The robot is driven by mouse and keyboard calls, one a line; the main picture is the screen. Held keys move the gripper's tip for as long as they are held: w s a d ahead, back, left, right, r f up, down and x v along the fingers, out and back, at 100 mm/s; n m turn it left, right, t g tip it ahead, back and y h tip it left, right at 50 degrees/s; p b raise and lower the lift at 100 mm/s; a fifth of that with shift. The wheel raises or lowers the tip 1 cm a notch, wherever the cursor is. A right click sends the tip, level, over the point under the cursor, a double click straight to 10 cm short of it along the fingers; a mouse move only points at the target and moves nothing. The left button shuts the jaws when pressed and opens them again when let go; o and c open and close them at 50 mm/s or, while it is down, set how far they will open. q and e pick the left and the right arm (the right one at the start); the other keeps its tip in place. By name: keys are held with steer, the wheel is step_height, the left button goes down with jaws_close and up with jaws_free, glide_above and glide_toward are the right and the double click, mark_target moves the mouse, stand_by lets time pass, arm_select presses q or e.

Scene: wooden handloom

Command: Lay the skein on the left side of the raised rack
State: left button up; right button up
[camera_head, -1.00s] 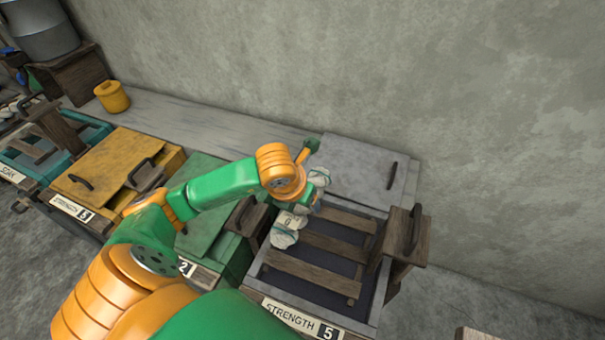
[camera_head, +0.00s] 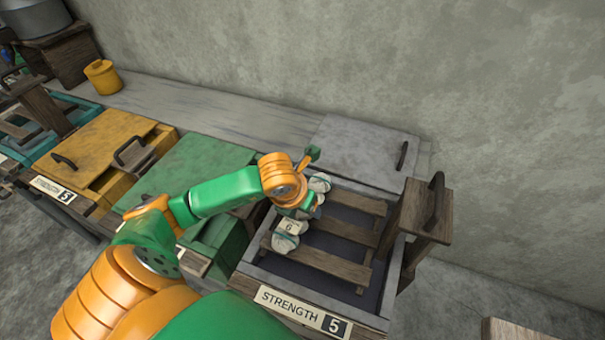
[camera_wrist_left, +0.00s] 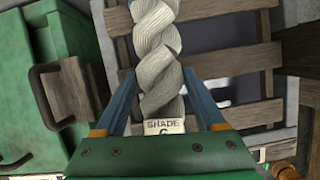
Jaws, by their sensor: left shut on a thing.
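The skein (camera_head: 287,241) is white, twisted and thick, with a paper label. My left gripper (camera_head: 304,208) is shut on its middle, with the label by the gripper. The skein lies across the left ends of the rack's wooden slats (camera_head: 324,264), one end near the front slat and the other near the back slat. In the left wrist view the skein (camera_wrist_left: 158,55) runs lengthwise between the blue fingers, over the left part of the slats (camera_wrist_left: 235,62). I cannot tell whether it touches them. My right gripper is not in view.
The rack sits in a grey vat labelled STRENGTH 5 (camera_head: 300,307), its grey lid (camera_head: 362,152) behind. A wooden block with a dark handle (camera_head: 425,208) stands at the right. Green (camera_head: 205,165) and yellow (camera_head: 103,148) vats stand left; a yellow pot (camera_head: 103,76) stands behind.

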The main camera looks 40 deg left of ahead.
arm_select(q)
steer(key=o, duration=1.5)
steer(key=shift+r, duration=0.1)
steer(key=v, duration=0.7)
steer(key=shift+s, duration=0.15)
